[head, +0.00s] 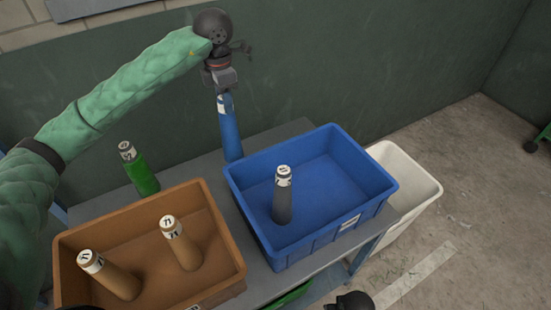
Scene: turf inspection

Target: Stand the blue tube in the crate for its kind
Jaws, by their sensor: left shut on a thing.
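My left gripper (222,90) is shut on the top of the blue tube (230,130), which has a white label near its upper end. The tube hangs nearly upright behind the left back corner of the blue crate (300,245). I cannot tell whether its lower end touches the table. The blue crate holds one grey tube (283,205), standing near its front left, with free floor behind and to the right. The brown crate (220,235) at the lower left holds two brown tubes, one at the left (120,282) and one at the right (185,250). My right gripper's fingers do not show.
A green tube (144,178) stands on the grey table (95,207) behind the brown crate. A white bin (415,205) stands right of the table. Part of a green container (290,297) shows below the table. A dark green wall is behind.

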